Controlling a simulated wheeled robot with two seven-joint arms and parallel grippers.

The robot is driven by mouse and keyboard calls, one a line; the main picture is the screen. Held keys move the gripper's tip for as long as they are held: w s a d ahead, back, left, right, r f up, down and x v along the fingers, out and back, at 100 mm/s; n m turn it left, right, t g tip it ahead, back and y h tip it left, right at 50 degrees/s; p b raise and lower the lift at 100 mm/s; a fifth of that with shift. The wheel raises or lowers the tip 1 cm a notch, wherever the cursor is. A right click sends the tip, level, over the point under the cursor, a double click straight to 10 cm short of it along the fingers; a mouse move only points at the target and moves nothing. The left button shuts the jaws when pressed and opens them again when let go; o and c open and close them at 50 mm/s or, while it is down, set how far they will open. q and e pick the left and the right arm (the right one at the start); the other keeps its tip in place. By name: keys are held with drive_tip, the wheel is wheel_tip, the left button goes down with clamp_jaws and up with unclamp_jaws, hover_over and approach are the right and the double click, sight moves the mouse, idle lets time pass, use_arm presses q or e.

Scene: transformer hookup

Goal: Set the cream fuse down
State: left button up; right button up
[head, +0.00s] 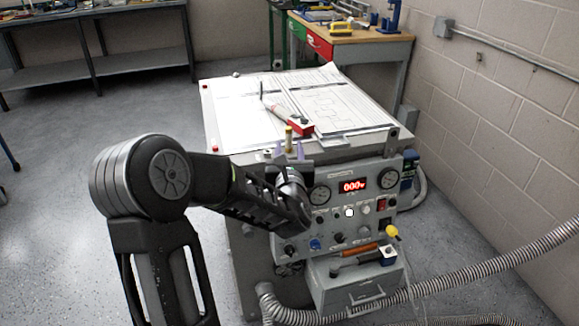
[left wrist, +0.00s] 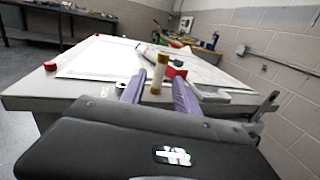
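The cream fuse (head: 288,140), a small upright cylinder with brass-coloured end caps, is at the front edge of the cabinet's grey top. It also shows in the left wrist view (left wrist: 159,74), where it appears to stand on the top (left wrist: 60,92). My left gripper (head: 290,149) has its two purple fingers on either side of the fuse. In the left wrist view, the gripper (left wrist: 159,84) shows a gap between each finger and the fuse, so it is open. My right gripper is in neither view.
A red-and-white tool (head: 292,119) lies on paper sheets (head: 235,115) just behind the fuse. The cabinet's front has a control panel (head: 340,208) with gauges and a red display. A grey box (head: 360,285) and a ribbed hose (head: 450,272) are below. A brick wall is at right.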

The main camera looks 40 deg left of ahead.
use_arm(q)
drive_tip(key=v, duration=0.9)
drive_tip(key=shift+b, duration=0.4)
drive_tip(key=shift+d, duration=0.1)
drive_tip(key=d+f+m+g+h, duration=0.2)
drive_tip(key=d+f+m+h, duration=0.4)
drive_tip(key=d+f+m, duration=0.6)
drive_tip(key=d+f+m+g+h, duration=0.2)
drive_tip(key=d+f+m+h, duration=0.3)
drive_tip(key=d+f+m, duration=0.65)
drive_tip(key=s+d+f+m+g+h, duration=0.2)
drive_tip(key=s+d+f+m+g, duration=0.2)
drive_tip(key=s+f+m, duration=0.5)
drive_tip(key=s+d+f+m+g+h, duration=0.2)
drive_tip(key=s+d+f+m+g, duration=0.3)
drive_tip(key=s, duration=0.8)
drive_tip(key=d+f+m, duration=0.3)
drive_tip(key=f+m, duration=0.2)
drive_tip(key=shift+f+h, duration=0.4)
